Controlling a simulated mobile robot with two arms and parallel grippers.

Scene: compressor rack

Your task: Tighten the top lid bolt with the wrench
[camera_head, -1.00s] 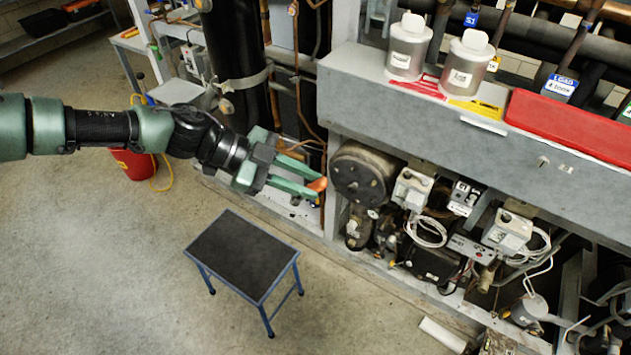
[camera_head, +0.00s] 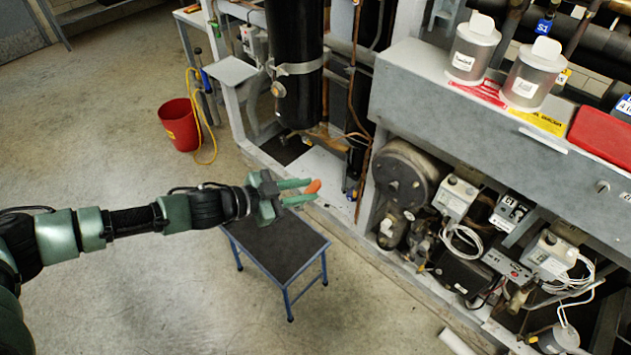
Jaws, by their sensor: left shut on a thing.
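My left gripper (camera_head: 298,191) is shut on a small orange thing (camera_head: 313,186), of which only a short piece shows at the fingertips. I cannot tell if it is the wrench; no other wrench shape shows. The round grey compressor lid (camera_head: 405,177) with dark bolts around its face is to the right of my fingertips, apart from them. The top bolt is too small to make out clearly. My right gripper is not in view.
A blue step stool (camera_head: 280,255) with a black top stands below my left gripper in the picture. The grey rack beam (camera_head: 480,125) carries two bottles (camera_head: 473,48) and a red case (camera_head: 604,135). A red bucket (camera_head: 180,125) stands at the left. The floor at lower left is clear.

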